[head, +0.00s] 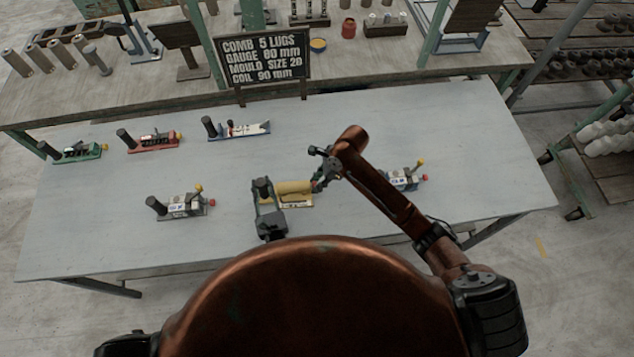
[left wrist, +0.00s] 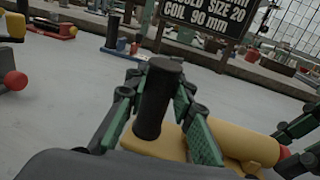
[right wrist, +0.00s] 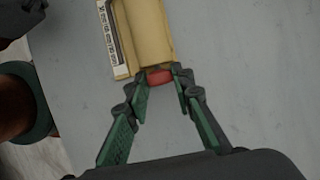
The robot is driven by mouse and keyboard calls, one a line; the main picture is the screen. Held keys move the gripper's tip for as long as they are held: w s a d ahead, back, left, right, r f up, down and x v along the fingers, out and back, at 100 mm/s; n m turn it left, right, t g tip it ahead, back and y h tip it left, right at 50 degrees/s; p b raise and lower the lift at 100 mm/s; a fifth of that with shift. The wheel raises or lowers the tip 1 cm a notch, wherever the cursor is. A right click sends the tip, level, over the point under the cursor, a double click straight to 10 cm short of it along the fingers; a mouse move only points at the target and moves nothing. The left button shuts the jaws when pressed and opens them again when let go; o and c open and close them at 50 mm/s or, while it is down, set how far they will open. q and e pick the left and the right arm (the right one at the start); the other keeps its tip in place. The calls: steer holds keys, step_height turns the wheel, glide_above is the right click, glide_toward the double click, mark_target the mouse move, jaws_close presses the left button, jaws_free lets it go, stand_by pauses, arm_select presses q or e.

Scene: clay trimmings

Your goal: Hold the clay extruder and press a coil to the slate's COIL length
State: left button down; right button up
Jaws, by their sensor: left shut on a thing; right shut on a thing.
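The clay extruder has a yellow barrel (head: 291,188), a black upright handle (left wrist: 158,98) and a red end knob (right wrist: 160,77). It lies near the front middle of the table. My left gripper (head: 263,190) is shut on the black handle, with green fingers on both sides of it. My right gripper (right wrist: 178,80) is shut on the red knob at the barrel's end. A pale scale strip (right wrist: 113,40) with marks runs along the barrel. The slate (head: 263,60) stands behind and reads COIL 90 mm. I cannot make out a coil.
A similar grey tool (head: 182,206) stands left of the extruder and a blue-white one (head: 403,178) to the right, partly behind my right arm. Green (head: 75,151), red (head: 152,140) and blue (head: 238,129) tools stand further back. The table's right side (head: 480,170) is clear.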

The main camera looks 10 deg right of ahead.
jaws_close()
steer(key=shift+d, duration=0.25)
steer(key=o, duration=0.9)
jaws_free()
steer(key=shift+o, duration=0.2)
steer(key=shift+r, duration=0.15)
steer(key=v, duration=1.1)
steer(key=shift+d+r, duration=0.15)
steer(key=shift+r, duration=0.2)
